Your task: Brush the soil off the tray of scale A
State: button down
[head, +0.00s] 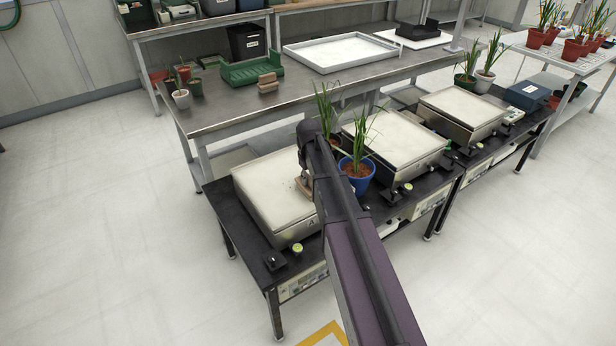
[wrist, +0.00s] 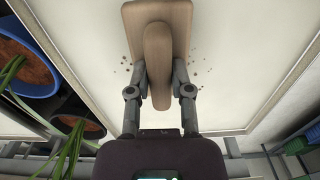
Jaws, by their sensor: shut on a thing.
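Scale A (head: 282,236) stands at the left end of the black bench, with a pale, flat tray (head: 262,182) on top. My gripper (wrist: 158,88) is shut on the handle of a wooden brush (wrist: 182,25). The brush is over the tray and also shows in the head view (head: 304,186), near the tray's right side. Whether its underside touches the tray is hidden. Small dark specks of soil (wrist: 204,69) lie on the tray on both sides of the brush. My arm hides part of the tray's right edge in the head view.
A blue pot with a plant (head: 355,180) stands just right of scale A, with another plant (head: 326,108) behind it. Two more scales (head: 398,138) (head: 462,105) stand farther right. A steel table (head: 225,112) stands behind. The floor at left is clear.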

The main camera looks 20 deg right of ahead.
jog(key=shift+s+d, duration=0.25)
jog(key=shift+s, duration=0.4)
jog(key=shift+s+d, duration=0.2)
jog(key=shift+s, duration=0.4)
jog(key=shift+w+d, duration=0.25)
jog(key=shift+d, duration=0.55)
jog(key=shift+f, duration=0.1)
jog(key=shift+w+a, duration=0.3)
jog(key=shift+w, duration=0.65)
jog(key=shift+w+a, duration=0.3)
jog(key=shift+w, duration=0.7)
